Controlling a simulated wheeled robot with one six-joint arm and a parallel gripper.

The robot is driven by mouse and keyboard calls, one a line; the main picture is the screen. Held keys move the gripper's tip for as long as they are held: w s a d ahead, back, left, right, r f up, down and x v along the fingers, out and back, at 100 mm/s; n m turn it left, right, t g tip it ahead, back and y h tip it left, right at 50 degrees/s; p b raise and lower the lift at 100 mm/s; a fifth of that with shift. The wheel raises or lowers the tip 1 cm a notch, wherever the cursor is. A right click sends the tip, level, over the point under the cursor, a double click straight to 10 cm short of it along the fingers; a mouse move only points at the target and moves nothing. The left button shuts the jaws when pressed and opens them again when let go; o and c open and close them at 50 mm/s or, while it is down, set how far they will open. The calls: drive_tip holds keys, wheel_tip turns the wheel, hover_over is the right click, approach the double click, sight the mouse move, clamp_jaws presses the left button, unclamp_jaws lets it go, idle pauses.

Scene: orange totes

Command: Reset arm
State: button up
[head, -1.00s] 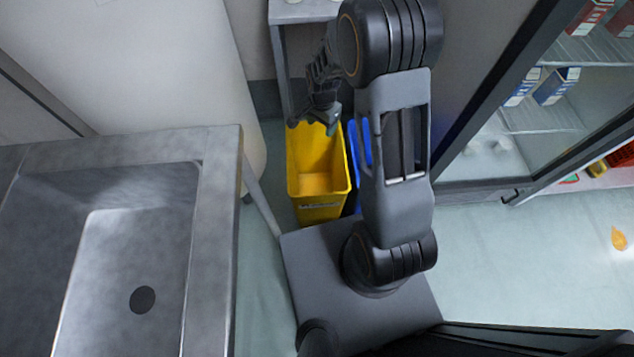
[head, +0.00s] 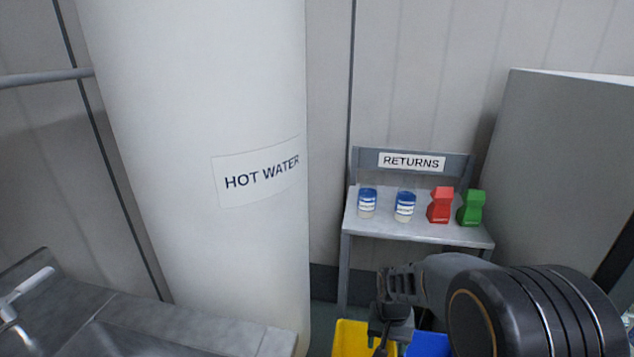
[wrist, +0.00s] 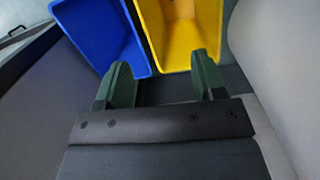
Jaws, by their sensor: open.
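My gripper (wrist: 160,82) is open and empty in the wrist view, its two green fingers apart and pointing toward the bins. In the head view my gripper (head: 384,335) hangs low at the bottom, over the yellow bin, with its fingertips partly cut off. My arm's large dark joint fills the bottom right of that view. The yellow bin (head: 345,340) and the blue bin (head: 428,346) stand below. The wrist view shows the blue bin (wrist: 100,32) at upper left and the yellow bin (wrist: 186,35) beside it, its visible inside empty.
A metal sink counter (head: 200,325) is at lower left.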

drive_tip(key=s+r+n+t+p, duration=0.1)
drive_tip(key=r+p, duration=0.3)
drive_tip(key=r, duration=0.5)
drive_tip(key=s+r+n+t+p, duration=0.1)
drive_tip(key=s+r+p, duration=0.3)
drive_tip(key=r, duration=0.6)
drive_tip(key=s+r+n+t+p, duration=0.1)
drive_tip(key=s+r+t+p, duration=0.1)
drive_tip(key=r+p, duration=0.4)
wheel_tip(320, 180, up, 4)
drive_tip(key=shift+s+r+t, duration=0.25)
drive_tip(key=shift+s+t, duration=0.05)
drive_tip(key=shift+s, duration=0.45)
drive_tip(key=shift+c, duration=0.3)
